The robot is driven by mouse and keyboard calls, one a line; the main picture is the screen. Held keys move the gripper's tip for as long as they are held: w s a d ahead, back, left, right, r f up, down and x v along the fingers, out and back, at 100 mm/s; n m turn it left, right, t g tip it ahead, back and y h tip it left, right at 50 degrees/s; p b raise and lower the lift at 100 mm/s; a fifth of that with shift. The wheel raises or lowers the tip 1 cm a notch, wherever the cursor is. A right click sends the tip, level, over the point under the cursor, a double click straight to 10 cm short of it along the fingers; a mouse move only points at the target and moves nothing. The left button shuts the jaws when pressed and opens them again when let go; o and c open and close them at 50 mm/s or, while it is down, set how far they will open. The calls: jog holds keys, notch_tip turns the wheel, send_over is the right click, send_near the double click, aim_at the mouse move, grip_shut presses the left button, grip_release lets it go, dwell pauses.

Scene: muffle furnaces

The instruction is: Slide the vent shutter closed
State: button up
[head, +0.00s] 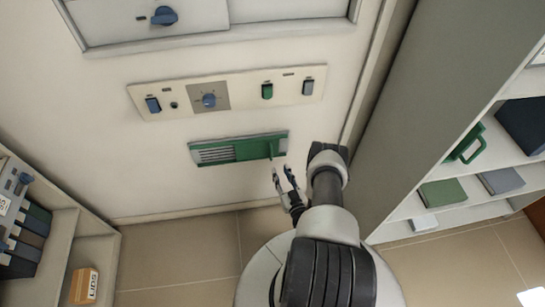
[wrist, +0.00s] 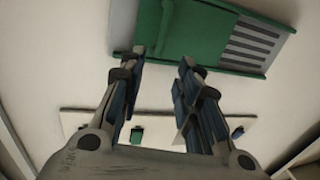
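The green vent (head: 237,149) is a flat slotted frame low on the furnace's white front. Its dark slots show at the left in the head view, and a green shutter plate covers the right part. A small upright green tab (head: 271,150) stands on the shutter. In the wrist view the vent appears turned over, with slots at right and the tab (wrist: 165,28) at left. My gripper (head: 282,172) is open and empty just below the tab, apart from it. Its fingertips (wrist: 162,57) point toward the vent, with the tab roughly above the gap between them.
A control panel (head: 190,94) with switches and a knob sits above the vent. A grey door with a blue knob (head: 164,16) is higher up. A tall grey shelf unit (head: 402,110) stands close at right. Low shelves (head: 62,240) with binders stand at left. Tiled floor (head: 180,255) lies between.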

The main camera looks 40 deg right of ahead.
jog(key=b+x, duration=0.2)
jog(key=x, duration=0.8)
jog(key=shift+b, duration=0.35)
jog(key=shift+w, duration=0.1)
grip_shut()
jog(key=shift+f, duration=0.1)
